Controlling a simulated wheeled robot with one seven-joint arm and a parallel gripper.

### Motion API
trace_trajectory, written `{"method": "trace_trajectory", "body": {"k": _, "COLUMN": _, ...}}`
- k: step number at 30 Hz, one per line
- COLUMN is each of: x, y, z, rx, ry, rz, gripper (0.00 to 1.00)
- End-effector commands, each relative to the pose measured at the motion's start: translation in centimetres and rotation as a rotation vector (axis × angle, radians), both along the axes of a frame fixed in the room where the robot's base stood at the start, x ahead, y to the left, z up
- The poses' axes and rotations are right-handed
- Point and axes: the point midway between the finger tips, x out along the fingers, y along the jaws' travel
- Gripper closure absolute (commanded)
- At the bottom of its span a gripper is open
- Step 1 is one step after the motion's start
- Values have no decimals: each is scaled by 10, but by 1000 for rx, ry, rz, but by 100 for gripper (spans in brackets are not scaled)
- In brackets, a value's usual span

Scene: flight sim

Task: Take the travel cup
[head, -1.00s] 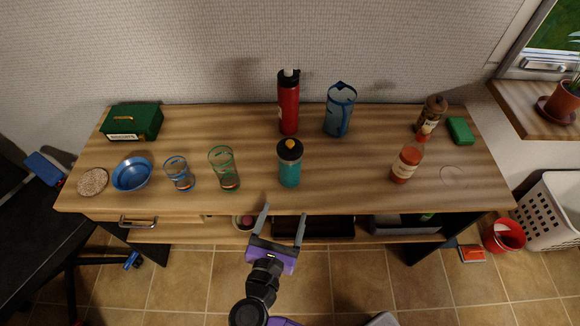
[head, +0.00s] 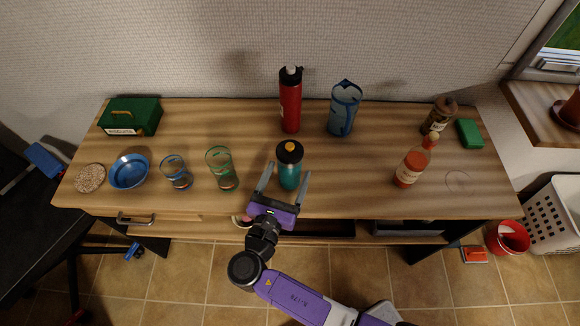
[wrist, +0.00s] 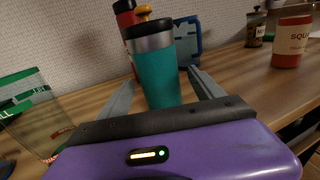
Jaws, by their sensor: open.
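The travel cup (head: 289,172) is teal with a dark lid and a yellow-orange cap. It stands upright near the front middle of the wooden table. In the wrist view the travel cup (wrist: 161,72) stands straight ahead. My gripper (head: 283,178) is open, with one grey finger on each side of the cup's lower body. In the wrist view my gripper (wrist: 158,90) has its fingers reaching toward the cup's two sides. I cannot tell whether either finger touches it.
A green-banded glass (head: 222,168) stands left of the cup. A red bottle (head: 290,105) and a blue pitcher (head: 343,110) stand behind it. A sauce bottle (head: 409,168) is farther right. The table (head: 340,190) is clear between cup and sauce bottle.

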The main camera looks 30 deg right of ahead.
Motion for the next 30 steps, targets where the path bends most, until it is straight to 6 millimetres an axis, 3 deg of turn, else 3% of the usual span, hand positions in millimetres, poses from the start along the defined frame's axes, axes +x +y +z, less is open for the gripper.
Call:
{"method": "trace_trajectory", "body": {"k": 6, "x": 17, "y": -18, "z": 1, "rx": 0, "ry": 0, "rz": 0, "gripper": 24}}
{"method": "trace_trajectory", "body": {"k": 14, "x": 19, "y": -20, "z": 0, "rx": 1, "ry": 0, "rz": 1, "gripper": 24}}
{"method": "trace_trajectory", "body": {"k": 26, "x": 19, "y": -19, "z": 0, "rx": 1, "ry": -1, "rz": 1, "gripper": 100}}
{"method": "trace_trajectory", "body": {"k": 30, "x": 19, "y": -19, "z": 1, "rx": 1, "ry": -2, "rz": 1, "gripper": 100}}
